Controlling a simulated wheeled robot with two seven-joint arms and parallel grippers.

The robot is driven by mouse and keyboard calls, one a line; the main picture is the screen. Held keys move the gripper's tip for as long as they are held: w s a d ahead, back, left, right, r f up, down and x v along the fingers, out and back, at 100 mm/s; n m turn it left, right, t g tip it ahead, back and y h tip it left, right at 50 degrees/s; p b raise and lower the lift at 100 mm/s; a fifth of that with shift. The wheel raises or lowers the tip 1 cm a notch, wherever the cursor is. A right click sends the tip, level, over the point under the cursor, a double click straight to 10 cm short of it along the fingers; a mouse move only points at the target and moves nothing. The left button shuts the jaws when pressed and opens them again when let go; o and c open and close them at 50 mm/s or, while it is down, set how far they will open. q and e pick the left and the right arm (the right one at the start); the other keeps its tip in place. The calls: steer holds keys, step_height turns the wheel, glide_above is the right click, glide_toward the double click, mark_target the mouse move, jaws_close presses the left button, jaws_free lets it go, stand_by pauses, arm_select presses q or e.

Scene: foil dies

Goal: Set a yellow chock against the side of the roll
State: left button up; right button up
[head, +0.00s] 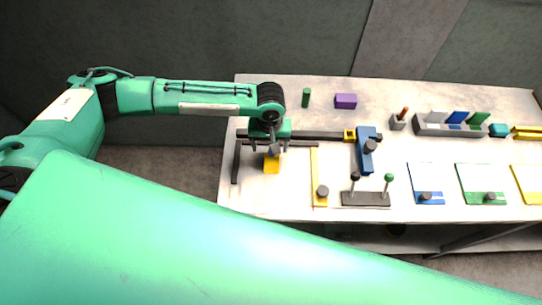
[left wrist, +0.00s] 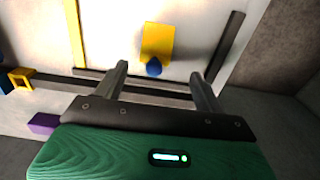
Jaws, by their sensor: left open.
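A yellow block (head: 271,164), which looks like the chock, lies on the left part of the table. In the left wrist view the yellow chock (left wrist: 157,40) has a dark blue knob (left wrist: 154,68) at its near end. My left gripper (head: 269,148) is open above that knob end, partly hiding it in the head view. In the left wrist view my left gripper's fingers (left wrist: 160,82) stand apart on either side of the knob, with nothing gripped. I cannot clearly pick out the roll. My right gripper is not in view.
Dark rails (head: 325,135) run beside the chock. A yellow strip (head: 315,170), a blue block (head: 364,155) and a stand with two knobbed pins (head: 366,199) lie to the right. A purple block (head: 345,101) and green cylinder (head: 306,97) stand behind. A grey rack (head: 432,128) is farther right.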

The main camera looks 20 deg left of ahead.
mark_target(272, 158)
arm_select(q)
steer(key=shift+w+f, duration=0.1)
steer(key=shift+f, duration=1.2)
steer(key=shift+f+p, duration=0.2)
steer(key=shift+p, duration=0.3)
steer(key=f, duration=0.1)
steer(key=f+p, duration=0.2)
steer(key=f, duration=0.1)
steer(key=shift+d+f, duration=0.1)
steer(key=shift+d, duration=0.2)
steer(key=shift+f, duration=0.25)
steer(key=shift+c, duration=0.6)
steer(key=c, duration=1)
steer(key=shift+c, duration=0.2)
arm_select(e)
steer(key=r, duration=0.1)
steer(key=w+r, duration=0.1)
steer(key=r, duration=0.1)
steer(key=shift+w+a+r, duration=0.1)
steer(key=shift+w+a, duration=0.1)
